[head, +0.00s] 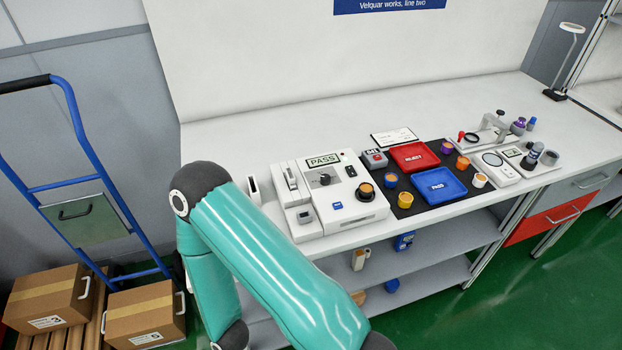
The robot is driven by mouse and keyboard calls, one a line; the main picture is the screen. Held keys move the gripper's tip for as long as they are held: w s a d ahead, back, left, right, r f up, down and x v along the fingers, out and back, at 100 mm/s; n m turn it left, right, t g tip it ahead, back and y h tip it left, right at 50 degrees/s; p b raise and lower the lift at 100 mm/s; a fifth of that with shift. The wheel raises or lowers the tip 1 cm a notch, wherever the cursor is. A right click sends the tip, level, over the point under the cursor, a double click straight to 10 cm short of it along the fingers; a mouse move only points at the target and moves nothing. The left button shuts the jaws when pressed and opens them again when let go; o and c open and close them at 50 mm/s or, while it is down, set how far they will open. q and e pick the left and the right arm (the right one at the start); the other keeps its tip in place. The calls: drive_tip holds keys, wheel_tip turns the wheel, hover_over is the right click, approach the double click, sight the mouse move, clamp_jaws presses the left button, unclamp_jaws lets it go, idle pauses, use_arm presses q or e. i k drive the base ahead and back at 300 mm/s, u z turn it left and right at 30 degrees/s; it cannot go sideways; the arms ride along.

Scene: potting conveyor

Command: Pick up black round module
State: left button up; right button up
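Several small round modules stand on and around a black mat (428,204) on the workbench. One with a dark body and orange top (405,200) stands at the mat's front left. Another dark one with an orange top (365,190) sits on the white tester, whose screen reads PASS. At this size I cannot tell which one the task means. Other round modules are yellow-orange (390,180), orange (462,162), purple-topped (446,147) and white with an orange top (480,180). Neither gripper is in view; only one teal arm of mine shows, apart from the modules.
The white tester (340,211) stands left of the mat. A gauge unit (502,168) and fixture stand right. A blue hand truck (85,150) and boxes stand left.

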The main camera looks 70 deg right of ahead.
sight(365, 189)
drive_tip(key=z, duration=0.2)
drive_tip(key=k, duration=1)
drive_tip(key=z, duration=1)
drive_tip(key=i, duration=0.6)
drive_tip(key=z, duration=0.05)
